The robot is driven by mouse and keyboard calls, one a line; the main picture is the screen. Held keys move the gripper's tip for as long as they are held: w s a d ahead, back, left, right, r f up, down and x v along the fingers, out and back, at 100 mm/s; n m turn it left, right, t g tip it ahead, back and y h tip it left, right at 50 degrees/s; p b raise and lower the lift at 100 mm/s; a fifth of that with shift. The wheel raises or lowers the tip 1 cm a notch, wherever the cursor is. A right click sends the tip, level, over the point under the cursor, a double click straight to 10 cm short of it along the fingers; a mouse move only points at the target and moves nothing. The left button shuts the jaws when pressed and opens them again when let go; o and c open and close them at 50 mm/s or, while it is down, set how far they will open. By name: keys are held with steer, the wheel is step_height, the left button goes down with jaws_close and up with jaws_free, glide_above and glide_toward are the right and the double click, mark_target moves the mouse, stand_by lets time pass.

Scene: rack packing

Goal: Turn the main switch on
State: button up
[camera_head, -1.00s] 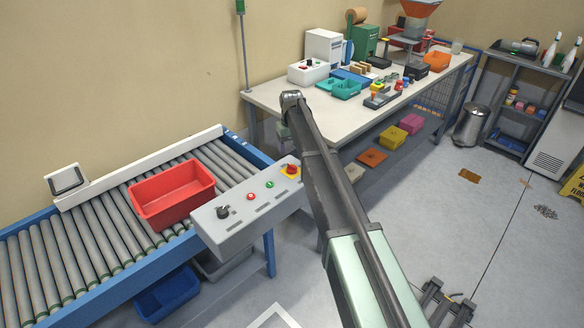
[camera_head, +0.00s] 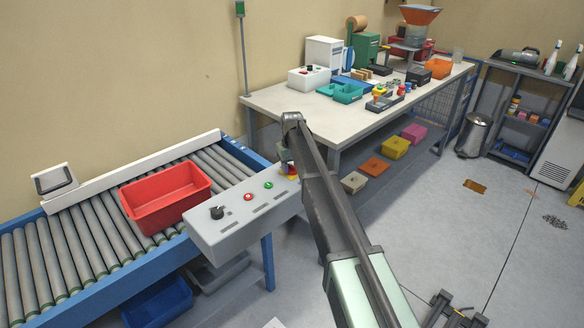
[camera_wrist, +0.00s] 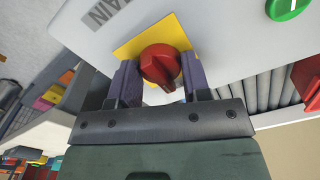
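The main switch is a red rotary knob (camera_wrist: 160,66) on a yellow square plate (camera_wrist: 128,50), next to the word MAIN on the grey control panel (camera_wrist: 215,25). In the wrist view my gripper (camera_wrist: 160,82) has one finger on each side of the knob, with the fingers apart. I cannot tell whether they touch it. In the head view my gripper (camera_head: 286,158) is over the right end of the panel (camera_head: 235,225) and hides most of the switch; only a bit of red (camera_head: 292,171) shows.
The panel also carries a black selector (camera_head: 217,212), a red button (camera_head: 248,197) and a green button (camera_head: 268,185). A red crate (camera_head: 165,212) sits on the roller conveyor (camera_head: 75,252) to the left. A workbench (camera_head: 300,106) with bins and devices stands behind.

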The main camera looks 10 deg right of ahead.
steer(key=shift+c, duration=0.5)
steer(key=shift+m, duration=0.3)
steer(key=m, duration=0.2)
steer(key=shift+m, duration=0.3)
steer(key=m, duration=0.5)
steer(key=shift+m, duration=0.3)
steer(key=m, duration=0.9)
